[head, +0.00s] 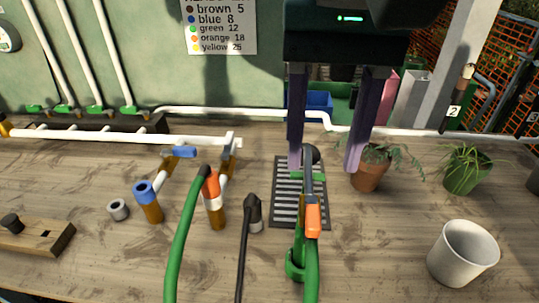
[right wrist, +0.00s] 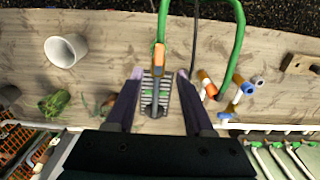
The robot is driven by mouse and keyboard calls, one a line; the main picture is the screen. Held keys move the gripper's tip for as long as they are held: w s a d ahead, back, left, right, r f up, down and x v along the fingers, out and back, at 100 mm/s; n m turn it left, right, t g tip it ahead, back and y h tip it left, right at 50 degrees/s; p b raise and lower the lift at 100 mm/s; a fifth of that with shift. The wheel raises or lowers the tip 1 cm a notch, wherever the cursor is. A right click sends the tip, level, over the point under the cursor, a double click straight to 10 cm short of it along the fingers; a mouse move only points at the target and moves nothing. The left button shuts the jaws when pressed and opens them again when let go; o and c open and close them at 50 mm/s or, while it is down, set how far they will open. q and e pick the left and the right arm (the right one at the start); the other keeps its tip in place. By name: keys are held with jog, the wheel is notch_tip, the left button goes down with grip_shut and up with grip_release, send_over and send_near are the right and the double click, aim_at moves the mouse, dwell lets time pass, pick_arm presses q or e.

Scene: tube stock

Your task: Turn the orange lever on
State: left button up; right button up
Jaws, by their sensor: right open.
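A pipe stub with an orange collar (head: 211,187) stands left of centre in the head view, with the black end of a green hose (head: 180,245) at its top. An orange-brown lever-like piece (head: 228,148) shows on the pipe behind it; its exact turn is hard to tell. My right gripper (head: 324,168) is open and empty, to the right of that piece, above a dark grate. A spray nozzle with an orange part (head: 313,220) lies below and between its fingers. In the right wrist view the open fingers (right wrist: 160,73) straddle the nozzle (right wrist: 158,58). My left gripper is not in view.
A blue lever (head: 180,152) and blue-collared pipe (head: 147,200) stand left of the orange one. A black plug (head: 254,212) with a cable stands between orange pipe and grate (head: 285,205). Potted plants (head: 368,175) and a white cup (head: 462,255) are at right.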

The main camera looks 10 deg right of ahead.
aim_at(314, 216)
notch_tip(314, 216, down, 9)
jog(key=shift+d+f, duration=0.1)
jog(key=shift+f, duration=0.05)
jog(key=shift+c, duration=0.2)
grip_shut()
dwell(0.3)
